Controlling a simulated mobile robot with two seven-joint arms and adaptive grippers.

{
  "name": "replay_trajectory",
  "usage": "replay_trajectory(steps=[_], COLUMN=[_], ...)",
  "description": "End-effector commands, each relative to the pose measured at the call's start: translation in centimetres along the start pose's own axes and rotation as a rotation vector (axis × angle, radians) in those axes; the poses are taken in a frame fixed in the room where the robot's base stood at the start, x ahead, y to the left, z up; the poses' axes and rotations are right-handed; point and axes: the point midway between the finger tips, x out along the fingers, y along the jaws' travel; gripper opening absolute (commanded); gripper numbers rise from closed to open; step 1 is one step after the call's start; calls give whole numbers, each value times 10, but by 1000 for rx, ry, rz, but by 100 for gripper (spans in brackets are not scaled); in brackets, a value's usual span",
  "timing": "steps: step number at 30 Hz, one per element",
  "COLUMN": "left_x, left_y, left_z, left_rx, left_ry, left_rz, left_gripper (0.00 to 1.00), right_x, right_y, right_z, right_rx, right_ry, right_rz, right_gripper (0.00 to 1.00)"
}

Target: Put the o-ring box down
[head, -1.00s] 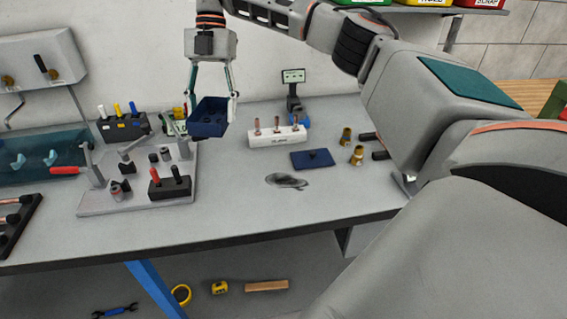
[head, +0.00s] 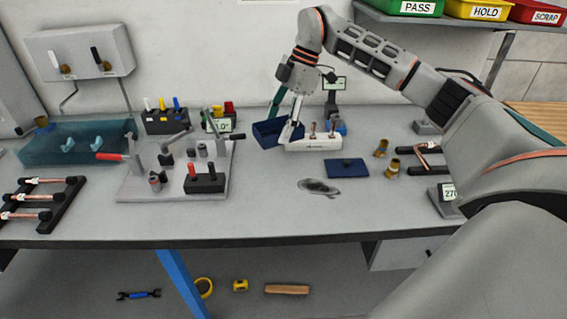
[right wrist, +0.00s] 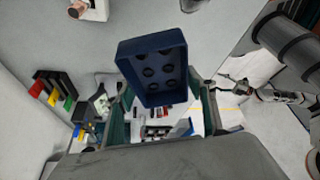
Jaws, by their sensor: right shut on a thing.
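The o-ring box is a small dark blue open box (head: 266,137) at the back middle of the workbench in the head view. In the right wrist view the box (right wrist: 140,58) shows its inside, with several dark rings in it. My right gripper (head: 284,122) is shut on the box, with its fingers pointing down. The box is low over the bench, just left of the white rack; I cannot tell whether its base touches the surface. A flat dark blue piece (head: 347,169) lies on the bench to the right.
The white rack (head: 312,145) with upright copper pieces is close right of the box. A grey fixture plate (head: 135,190) with clamps is to the left. The bench front is clear around a dark smear (head: 318,187).

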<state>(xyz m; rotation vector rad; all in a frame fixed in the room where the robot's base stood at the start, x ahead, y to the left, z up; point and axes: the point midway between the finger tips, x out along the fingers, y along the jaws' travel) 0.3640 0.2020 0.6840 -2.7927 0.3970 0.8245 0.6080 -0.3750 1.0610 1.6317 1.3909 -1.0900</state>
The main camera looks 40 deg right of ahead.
Motion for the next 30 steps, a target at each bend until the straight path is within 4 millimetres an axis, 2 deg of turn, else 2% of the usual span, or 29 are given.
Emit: replay_trajectory(steps=[3,9,17,24,30], left_x=[0,0,0,-1,-1], left_y=[0,0,0,0,0], left_z=[0,0,0,-1,-1], left_rx=[0,0,0,0,0], left_ry=[0,0,0,0,0], left_rz=[0,0,0,0,0], left_gripper=[73,73,73,73,73], right_x=[29,64,80,110,114], right_y=[-1,-1,0,-1,0], right_z=[12,26,32,45,47], right_rx=[0,0,-2,0,-2], right_ry=[0,1,1,0,0], right_rz=[-4,-2,-1,-3,2], right_gripper=[32,32,32,32,32])
